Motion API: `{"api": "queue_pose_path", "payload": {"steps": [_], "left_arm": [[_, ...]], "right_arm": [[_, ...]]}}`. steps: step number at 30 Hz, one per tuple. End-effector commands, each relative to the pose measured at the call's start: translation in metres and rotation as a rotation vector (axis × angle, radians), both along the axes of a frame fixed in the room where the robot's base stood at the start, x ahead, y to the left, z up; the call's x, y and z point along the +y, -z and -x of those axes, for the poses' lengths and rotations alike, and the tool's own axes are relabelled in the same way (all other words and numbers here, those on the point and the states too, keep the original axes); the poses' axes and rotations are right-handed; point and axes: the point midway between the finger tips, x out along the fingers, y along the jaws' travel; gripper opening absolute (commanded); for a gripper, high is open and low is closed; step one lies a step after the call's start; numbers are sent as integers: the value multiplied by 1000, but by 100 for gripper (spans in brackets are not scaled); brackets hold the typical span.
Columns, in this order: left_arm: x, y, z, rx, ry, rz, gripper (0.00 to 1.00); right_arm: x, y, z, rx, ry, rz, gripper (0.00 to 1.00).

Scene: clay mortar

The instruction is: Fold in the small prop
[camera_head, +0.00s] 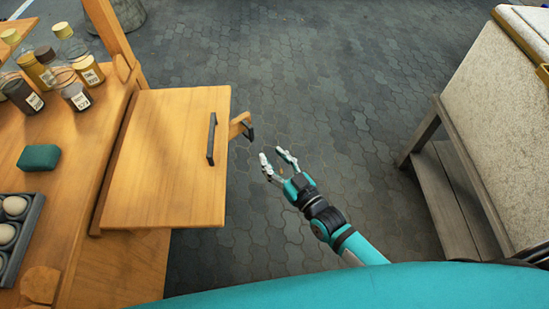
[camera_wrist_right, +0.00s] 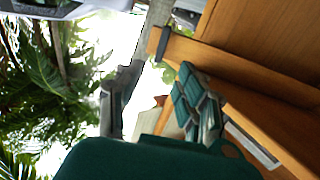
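The small prop (camera_head: 236,126) is a short wooden piece with a dark end. It sticks out past the right edge of a wooden leaf (camera_head: 165,160), which hides the rest of it. The leaf carries a dark bar handle (camera_head: 211,139). My right gripper (camera_head: 274,160) is open and empty, just right of and below the prop, apart from it. In the right wrist view my right gripper (camera_wrist_right: 155,95) has its fingers spread, with a wooden arm with a dark end (camera_wrist_right: 163,43) beyond them. My left gripper is not in view.
The wooden bench at left holds labelled bottles (camera_head: 77,97), a green block (camera_head: 39,157) and a dark tray (camera_head: 28,235) with pale balls. A pale-topped table (camera_head: 500,120) stands at right. Paved floor (camera_head: 320,80) lies open between them.

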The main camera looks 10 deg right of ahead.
Motion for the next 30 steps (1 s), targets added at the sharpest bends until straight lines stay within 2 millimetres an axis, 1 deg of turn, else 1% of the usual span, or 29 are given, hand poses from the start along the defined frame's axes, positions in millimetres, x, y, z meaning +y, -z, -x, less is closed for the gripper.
{"api": "queue_pose_path", "payload": {"steps": [4,6,8,11,12,14,15,16,18,20,21,23,24,26,27,30], "left_arm": [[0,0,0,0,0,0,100],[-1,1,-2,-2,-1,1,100],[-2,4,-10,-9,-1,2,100],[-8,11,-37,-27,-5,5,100],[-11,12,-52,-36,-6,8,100],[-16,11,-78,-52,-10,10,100],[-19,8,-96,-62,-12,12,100],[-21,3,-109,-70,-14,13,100],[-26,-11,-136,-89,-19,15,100],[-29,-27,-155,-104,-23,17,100],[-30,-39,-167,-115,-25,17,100],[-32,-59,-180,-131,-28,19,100],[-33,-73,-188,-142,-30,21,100],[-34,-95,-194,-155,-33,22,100],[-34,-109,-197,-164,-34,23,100],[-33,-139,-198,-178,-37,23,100]], "right_arm": [[0,0,0,0,0,0,35],[-1,1,-1,-7,-1,6,26],[-4,1,-4,-32,-7,25,18],[-13,-1,-16,-141,-32,101,5],[-18,-3,-22,-206,-48,145,0],[-25,-8,-30,-322,-83,223,0],[-30,-12,-34,-406,-110,282,0],[-33,-15,-37,-469,-133,326,0],[-39,-21,-39,-615,-193,427,0],[-45,-24,-39,-733,-249,515,0],[-48,-24,-38,-806,-291,571,0],[-55,-22,-35,-910,-357,659,0],[-59,-20,-32,-973,-403,715,0],[-66,-15,-28,-1053,-471,795,0],[-72,-11,-25,-1100,-514,844,0],[-84,-3,-19,-1181,-608,940,0]]}}
